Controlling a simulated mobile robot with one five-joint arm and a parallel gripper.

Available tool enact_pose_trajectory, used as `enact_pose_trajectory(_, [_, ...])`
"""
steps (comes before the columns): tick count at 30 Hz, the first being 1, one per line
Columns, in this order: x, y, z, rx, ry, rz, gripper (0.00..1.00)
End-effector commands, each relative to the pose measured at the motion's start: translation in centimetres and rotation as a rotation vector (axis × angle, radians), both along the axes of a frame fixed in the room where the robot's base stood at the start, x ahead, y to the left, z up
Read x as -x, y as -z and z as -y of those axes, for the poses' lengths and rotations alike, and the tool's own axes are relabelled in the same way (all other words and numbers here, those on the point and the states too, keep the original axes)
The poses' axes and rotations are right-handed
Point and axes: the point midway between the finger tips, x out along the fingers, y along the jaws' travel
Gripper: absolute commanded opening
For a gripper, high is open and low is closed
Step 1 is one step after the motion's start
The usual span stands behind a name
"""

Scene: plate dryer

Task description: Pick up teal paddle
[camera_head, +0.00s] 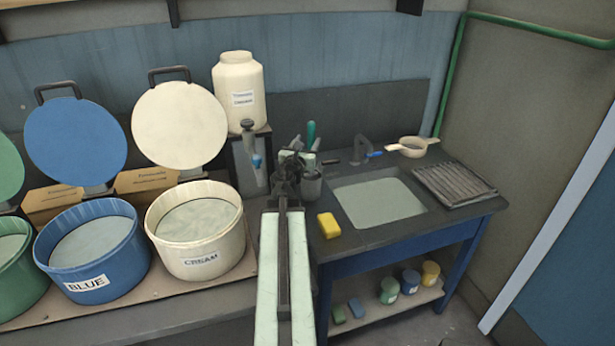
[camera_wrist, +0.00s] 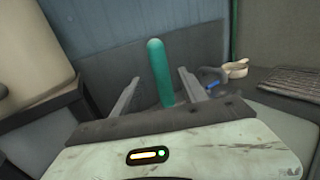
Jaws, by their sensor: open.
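The teal paddle (camera_wrist: 160,75) shows as a rounded upright teal handle in the wrist view, between my two gripper fingers and apart from both. Its lower part is hidden behind my gripper body. In the head view the teal handle (camera_head: 311,135) rises near a dark grey holder cup (camera_head: 311,184) on the counter. My gripper (camera_head: 293,158) is in front of it and to its left in that view. In the wrist view my gripper (camera_wrist: 157,85) is open and empty, with a finger on each side of the handle.
A cream dispenser jug (camera_head: 238,90) stands on a stand left of my gripper. Blue (camera_head: 92,250) and cream (camera_head: 195,230) tubs sit farther left.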

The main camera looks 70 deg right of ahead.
Motion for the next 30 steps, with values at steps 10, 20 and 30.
enact_pose_trajectory(10, [0.2,0.1,3.1,-0.001,0.009,0.004,0.5])
enact_pose_trajectory(20, [-0.3,0.5,8.0,-0.001,0.01,0.005,0.5])
enact_pose_trajectory(30, [-0.2,0.5,7.9,-0.001,0.011,0.005,0.11])
